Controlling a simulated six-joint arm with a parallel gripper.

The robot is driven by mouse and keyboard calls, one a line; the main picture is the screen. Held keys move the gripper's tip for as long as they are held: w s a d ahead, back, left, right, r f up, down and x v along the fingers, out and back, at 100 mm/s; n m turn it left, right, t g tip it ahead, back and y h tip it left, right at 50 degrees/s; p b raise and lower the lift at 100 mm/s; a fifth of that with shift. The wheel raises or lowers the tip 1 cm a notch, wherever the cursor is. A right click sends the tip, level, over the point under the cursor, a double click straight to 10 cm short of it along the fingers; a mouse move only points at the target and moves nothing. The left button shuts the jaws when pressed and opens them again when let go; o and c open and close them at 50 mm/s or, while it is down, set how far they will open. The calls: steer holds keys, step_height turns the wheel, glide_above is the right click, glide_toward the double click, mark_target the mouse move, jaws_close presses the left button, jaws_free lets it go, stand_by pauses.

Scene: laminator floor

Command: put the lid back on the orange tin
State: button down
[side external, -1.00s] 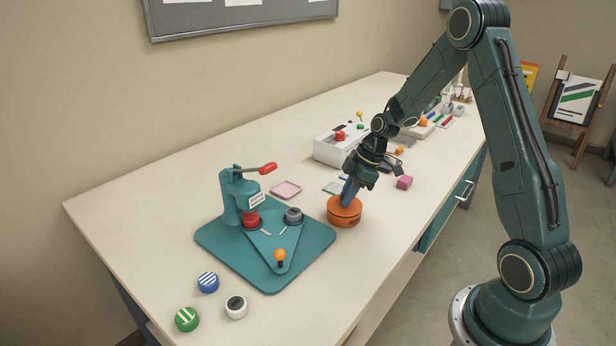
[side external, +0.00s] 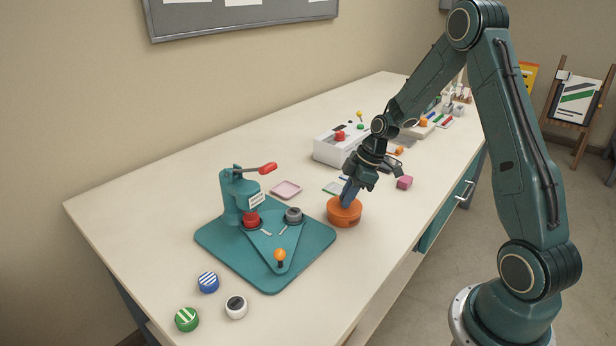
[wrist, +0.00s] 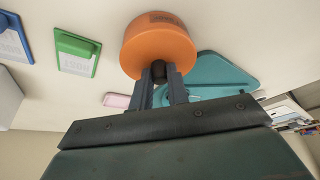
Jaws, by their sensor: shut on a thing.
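The round orange tin (side external: 345,221) stands on the table just right of the teal press board. Its orange lid (side external: 334,205) is on top of it, and in the side view I see no clear gap between them. My gripper (side external: 347,201) points down at the lid from above. In the wrist view my gripper (wrist: 162,73) has its two blue-grey fingers shut on the lid's dark knob (wrist: 172,76). The orange lid and tin (wrist: 157,45) look like one orange body there, so how evenly the lid sits is hard to tell.
The teal press (side external: 232,203) with a red-tipped handle stands on its board (side external: 305,262) to the left. A pink tray (side external: 286,190), a white box (side external: 328,151) and a magenta block (side external: 404,182) are near the tin. Several round badges or tins lie at the front left.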

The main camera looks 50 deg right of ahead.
stand_by(0.4)
steer(key=c, duration=0.8)
jaws_free()
steer(key=shift+r, duration=0.15)
steer(key=shift+r, duration=3.35)
steer(key=shift+c, duration=0.2)
jaws_close()
steer(key=shift+f, duration=2.5)
